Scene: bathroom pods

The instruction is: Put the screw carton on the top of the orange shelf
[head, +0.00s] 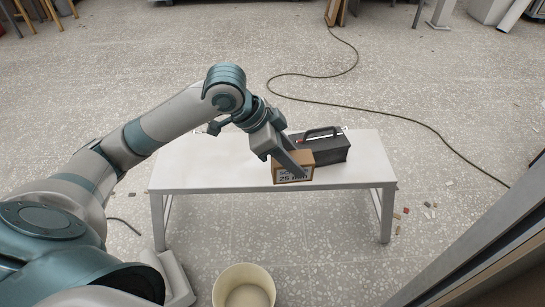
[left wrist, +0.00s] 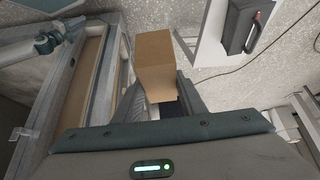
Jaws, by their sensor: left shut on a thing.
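The screw carton (head: 294,175) is a small brown cardboard box with dark print including "25 mm". In the head view it overlaps the front edge of the white table. My left gripper (head: 289,158) is shut on it. In the left wrist view the carton (left wrist: 154,62) sits between the two fingers, with floor showing between it and the table, so it appears held clear of the tabletop. No clearly orange shelf shows. My right gripper cannot be made out in either view.
The white table (head: 200,175) carries a black toolbox (head: 322,149) right behind the carton. A cream bucket (head: 244,288) stands on the floor in front. A grey-framed structure (head: 490,250) fills the lower right. A cable (head: 400,118) and small debris lie on the floor.

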